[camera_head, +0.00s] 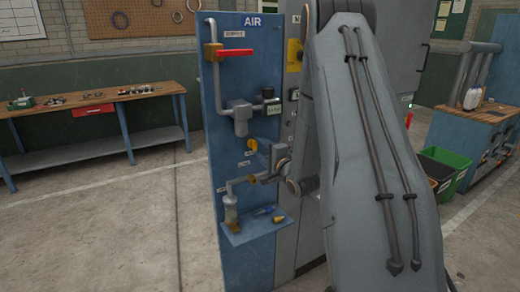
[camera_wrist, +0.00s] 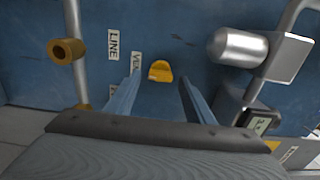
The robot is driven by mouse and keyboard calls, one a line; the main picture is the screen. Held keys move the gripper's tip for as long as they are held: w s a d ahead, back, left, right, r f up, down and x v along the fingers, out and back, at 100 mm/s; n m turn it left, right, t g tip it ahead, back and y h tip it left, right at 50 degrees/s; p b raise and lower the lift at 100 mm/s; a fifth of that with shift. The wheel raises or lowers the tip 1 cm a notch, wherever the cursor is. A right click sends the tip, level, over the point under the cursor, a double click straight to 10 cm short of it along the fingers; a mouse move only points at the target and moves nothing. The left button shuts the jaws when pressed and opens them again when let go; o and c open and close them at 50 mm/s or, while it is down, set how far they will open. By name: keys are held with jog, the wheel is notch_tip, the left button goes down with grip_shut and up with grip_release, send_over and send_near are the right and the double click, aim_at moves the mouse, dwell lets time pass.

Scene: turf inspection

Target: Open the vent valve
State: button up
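The vent valve shows as a small yellow handle (camera_wrist: 160,71) on the blue panel in the wrist view, beside a partly covered label that seems to read VENT. A yellow handle (camera_head: 252,143) on the AIR panel in the head view appears to be the same one. My gripper (camera_wrist: 159,80) is open, with one finger on each side of the yellow handle in the picture. Nothing is held. Whether the fingers reach the handle's depth or touch it is unclear. In the head view my arm hides much of the gripper.
A red lever (camera_head: 235,53) sits high on the panel. A grey cylindrical fitting (camera_wrist: 240,46) lies close right of my fingers, with a dark gauge (camera_wrist: 262,120) below. A pipe with a brass fitting (camera_wrist: 68,50) runs left. A workbench (camera_head: 95,100) stands farther left.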

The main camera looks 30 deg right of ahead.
jog(key=s+b, duration=0.2)
jog(key=s, duration=0.5)
jog(key=shift+s, duration=0.4)
jog(key=shift+d, duration=0.1)
